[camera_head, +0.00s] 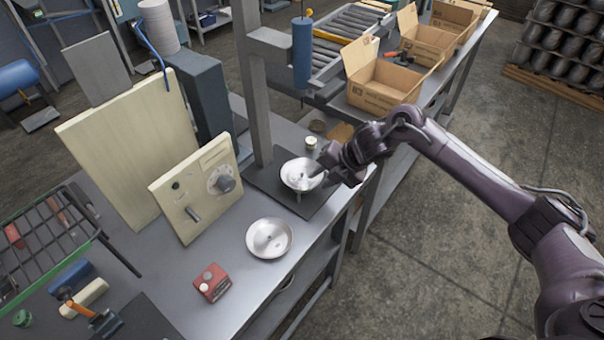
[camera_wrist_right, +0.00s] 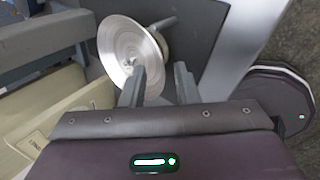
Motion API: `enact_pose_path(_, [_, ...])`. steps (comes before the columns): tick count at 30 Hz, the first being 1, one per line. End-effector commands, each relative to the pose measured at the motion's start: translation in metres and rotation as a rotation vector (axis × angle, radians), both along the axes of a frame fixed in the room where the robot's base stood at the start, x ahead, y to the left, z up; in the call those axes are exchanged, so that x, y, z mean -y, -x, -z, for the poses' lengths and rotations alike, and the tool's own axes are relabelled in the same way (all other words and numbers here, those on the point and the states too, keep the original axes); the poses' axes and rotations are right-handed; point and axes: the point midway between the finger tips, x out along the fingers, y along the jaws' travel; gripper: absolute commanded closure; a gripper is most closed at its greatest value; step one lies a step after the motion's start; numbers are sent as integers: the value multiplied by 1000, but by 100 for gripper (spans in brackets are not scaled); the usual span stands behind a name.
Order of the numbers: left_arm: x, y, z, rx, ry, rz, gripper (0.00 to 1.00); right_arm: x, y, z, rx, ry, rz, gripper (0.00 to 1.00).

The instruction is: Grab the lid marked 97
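A shiny round metal lid (camera_head: 301,173) is at the right end of the bench, over a dark mat. In the right wrist view the lid (camera_wrist_right: 118,48) looks tilted, with a small knob in its middle. My right gripper (camera_head: 322,178) is at its right side. In the right wrist view its fingers (camera_wrist_right: 159,80) stand apart; the left one overlaps the lid's face and the right one is beyond its rim. I cannot tell whether they touch it. A second round metal dish or lid (camera_head: 268,239) lies nearer on the bench. No 97 is legible. My left gripper is out of view.
A grey post (camera_head: 251,90) rises behind the mat. A cream panel with a dial (camera_head: 205,190) stands left of the lids. A red box (camera_head: 211,283) lies in front. A small round jar (camera_head: 311,143) stands behind the lid. Open cardboard boxes (camera_head: 385,88) are farther back.

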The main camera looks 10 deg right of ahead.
Motion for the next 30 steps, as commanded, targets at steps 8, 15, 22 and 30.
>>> enact_pose_path(8, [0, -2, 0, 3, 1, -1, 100, 0, 0, 0, 0, 0, 0, 100])
enact_pose_path(15, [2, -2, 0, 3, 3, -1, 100, 0, 0, -1, 1, -1, 0, 100])
enact_pose_path(22, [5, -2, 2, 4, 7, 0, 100, 0, -1, -6, 2, -1, 0, 100])
enact_pose_path(30, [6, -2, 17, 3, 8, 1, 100, 0, -1, -53, 9, 0, -1, 100])
